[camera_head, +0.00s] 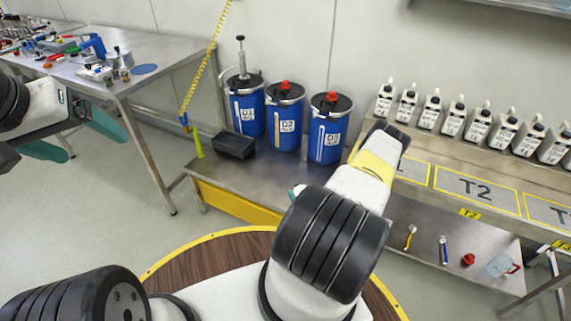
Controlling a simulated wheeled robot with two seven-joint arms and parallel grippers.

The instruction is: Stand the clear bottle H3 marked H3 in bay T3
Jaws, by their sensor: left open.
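Bay T3 (548,209) is a yellow-edged grey area on the bench, cut off by the right edge of the head view. The part that shows is bare. A pale, see-through vessel with a red handle (499,266) lies on the lower shelf at the right. I cannot read a mark on it, so I cannot tell if it is bottle H3. My left gripper (97,150) is open and empty at the far left, far from the bay.
Several white labelled jugs (453,118) stand in a row behind bay T2 (476,190). Blue drums (285,108) and a black tray (234,145) stand on a low bench. A cluttered table (160,54) is at the left. A red item (468,260) lies on the lower shelf.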

